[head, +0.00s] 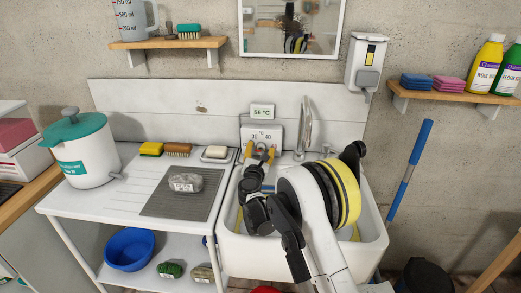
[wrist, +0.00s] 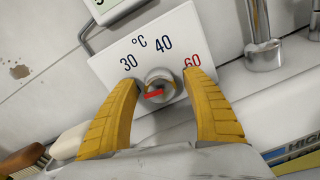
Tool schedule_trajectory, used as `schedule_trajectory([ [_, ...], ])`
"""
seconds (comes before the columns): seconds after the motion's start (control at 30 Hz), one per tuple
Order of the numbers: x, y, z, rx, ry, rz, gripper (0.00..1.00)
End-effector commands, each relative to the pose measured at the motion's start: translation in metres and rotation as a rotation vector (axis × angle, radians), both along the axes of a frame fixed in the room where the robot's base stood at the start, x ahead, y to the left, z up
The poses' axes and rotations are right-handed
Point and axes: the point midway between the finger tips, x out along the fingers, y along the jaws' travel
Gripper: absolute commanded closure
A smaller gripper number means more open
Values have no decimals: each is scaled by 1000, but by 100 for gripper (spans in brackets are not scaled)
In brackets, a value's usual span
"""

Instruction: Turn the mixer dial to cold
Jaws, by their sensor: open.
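The mixer dial (wrist: 159,86) is a small round metal knob with a red bar on its face. It sits on a white panel (wrist: 112,66) marked 30, 40 and 60 °C, the 60 in red. Which number the red bar points to is unclear. My gripper (wrist: 165,80) is open, its two yellow fingers on either side of the dial; I cannot tell whether they touch it. A display (head: 262,111) above reads 56 °C.
The tap spout (head: 306,122) rises just right of the panel. The sink (head: 373,232) lies below my arm. Soap (head: 215,152), a brush (head: 178,149) and a sponge (head: 151,149) line the counter's back edge at left. A white jug (head: 83,160) stands farther left.

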Motion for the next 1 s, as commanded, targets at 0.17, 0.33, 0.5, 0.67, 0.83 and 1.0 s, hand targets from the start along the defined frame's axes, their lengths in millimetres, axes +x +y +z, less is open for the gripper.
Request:
schedule_trajectory([
  [0.17,-26,2,0,0,0,2,43],
  [0.33,-65,5,1,0,0,2,43],
  [0.5,-98,7,1,0,-1,2,43],
  [0.67,-114,8,1,0,0,1,43],
  [0.83,-118,8,1,0,0,1,43],
  [1.0,-118,8,1,0,0,1,43],
])
